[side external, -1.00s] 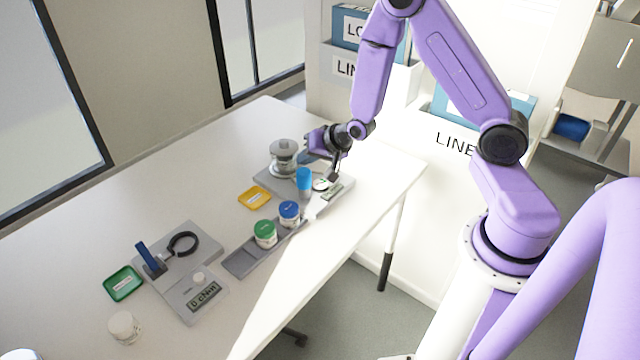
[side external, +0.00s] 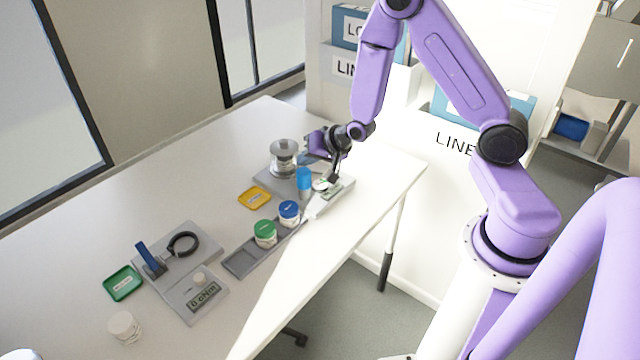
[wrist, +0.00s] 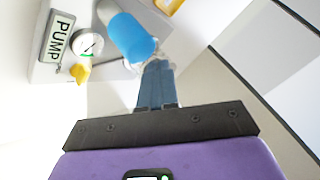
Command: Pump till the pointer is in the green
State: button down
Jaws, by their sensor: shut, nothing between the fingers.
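The pump station is a grey base (side external: 336,196) at the table's far right end, with a label reading PUMP (wrist: 58,38) in the wrist view. Its blue cylindrical handle (side external: 304,180) stands upright and shows large in the wrist view (wrist: 128,38). The round white gauge (wrist: 88,45) has a dark pointer and some green on its face. The picture is too small to tell whether the pointer is in the green. My gripper (side external: 307,158) is shut and empty, its blue fingertips (wrist: 157,82) close by the handle's top. I cannot tell whether they touch it.
A clear glass vessel (side external: 284,150) stands behind the handle. A yellow tray (side external: 254,198), a blue-lidded jar (side external: 289,210) and a green-lidded jar (side external: 265,230) are nearby. A yellow knob (wrist: 80,72) sits by the gauge. The table's back left is clear.

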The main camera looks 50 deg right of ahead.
aim_at(307, 172)
jog(key=shift+f, duration=0.25)
jog(key=shift+f, duration=1.15)
dwell(1.4)
jog(key=shift+r, duration=1.6)
jog(key=shift+r, duration=3)
